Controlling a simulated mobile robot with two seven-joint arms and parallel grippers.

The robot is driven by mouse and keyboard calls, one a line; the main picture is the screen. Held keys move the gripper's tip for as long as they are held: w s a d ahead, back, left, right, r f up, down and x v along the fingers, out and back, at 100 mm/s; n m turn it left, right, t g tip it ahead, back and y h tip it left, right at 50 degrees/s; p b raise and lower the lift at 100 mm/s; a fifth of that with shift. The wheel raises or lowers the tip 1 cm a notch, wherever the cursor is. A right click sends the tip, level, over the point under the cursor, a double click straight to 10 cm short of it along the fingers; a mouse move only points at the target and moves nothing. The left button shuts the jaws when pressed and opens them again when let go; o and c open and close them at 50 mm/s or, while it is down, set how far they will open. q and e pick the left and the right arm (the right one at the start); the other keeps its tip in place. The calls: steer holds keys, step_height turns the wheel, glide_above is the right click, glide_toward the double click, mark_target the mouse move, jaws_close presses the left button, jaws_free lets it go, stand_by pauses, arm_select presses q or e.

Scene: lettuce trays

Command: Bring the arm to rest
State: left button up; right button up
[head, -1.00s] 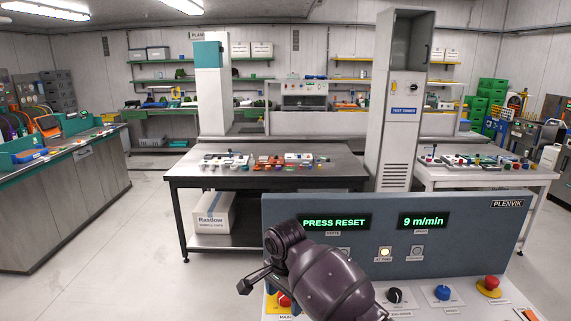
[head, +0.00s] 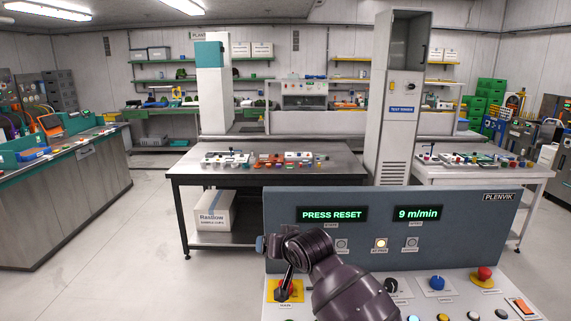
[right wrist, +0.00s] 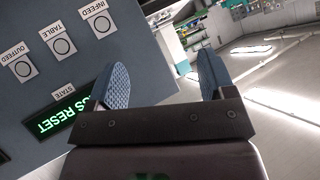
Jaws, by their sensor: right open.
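My right arm comes in from the bottom of the head view, and its dark wrist is bent beside the front of the console (head: 480,232). My right gripper (head: 270,246) is small and partly hidden there, left of the wrist. In the right wrist view my right gripper (right wrist: 163,64) is open, its two blue ridged pads apart with nothing between them. The console's display (head: 332,214) reads PRESS RESET; part of it shows upside down in the right wrist view (right wrist: 57,114). My left gripper is not in view.
A blue knob (head: 437,284) and a red mushroom button (head: 484,274) are to the right on the sloping desk. A steel table (head: 340,165) stands behind. Open floor lies left.

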steer(key=s+d+f+n+t+h+b, duration=0.1)
steer(key=s+d+f+t, duration=0.2)
steer(key=s+d+f, duration=0.55)
steer(key=s+d+f+t+h, duration=0.1)
steer(key=s+d+f+t, duration=0.15)
steer(key=s+d, duration=0.6)
steer(key=s+d+f+m+g+h, duration=0.1)
steer(key=s+d+f+g+h, duration=0.1)
steer(key=s+d+f, duration=0.4)
steer(key=s+d+f+g+h+b, duration=0.1)
steer(key=s+d+f+g+h, duration=0.1)
steer(key=s+d+f, duration=0.4)
steer(key=s+f, duration=0.4)
steer(key=s, duration=0.4)
steer(key=shift+d+f+m, duration=0.4)
steer(key=shift+c, duration=0.4)
